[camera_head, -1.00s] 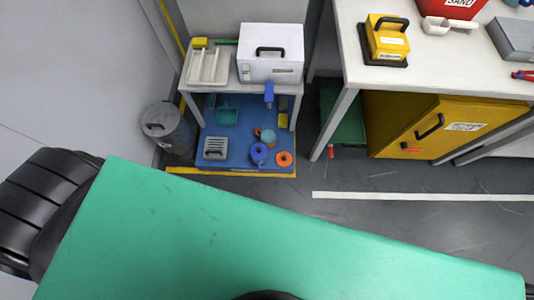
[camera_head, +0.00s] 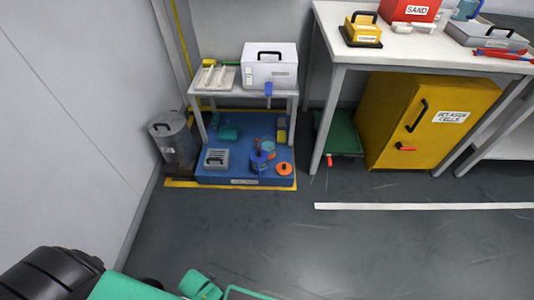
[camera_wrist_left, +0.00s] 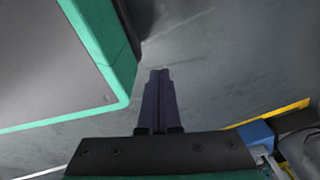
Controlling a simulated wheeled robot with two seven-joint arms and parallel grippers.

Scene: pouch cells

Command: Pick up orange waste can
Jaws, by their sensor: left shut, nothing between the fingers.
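A small round orange thing with a dark centre (camera_head: 285,168) sits at the right front of a blue mat (camera_head: 222,179), under a small grey table. I cannot tell whether it is a can. A tall grey can with a lid (camera_head: 172,140) stands at the mat's left. My left gripper (camera_wrist_left: 160,72) shows in the left wrist view, with its dark fingers together and empty above bare grey floor. In the head view its fingers are not seen. My right gripper is not in view.
A blue container (camera_head: 259,163) stands just left of the orange thing. The small table (camera_head: 288,93) carries a white box (camera_head: 270,68). A yellow cabinet (camera_head: 385,120) stands right, beneath a larger table (camera_head: 330,40). Open floor lies in front of the mat.

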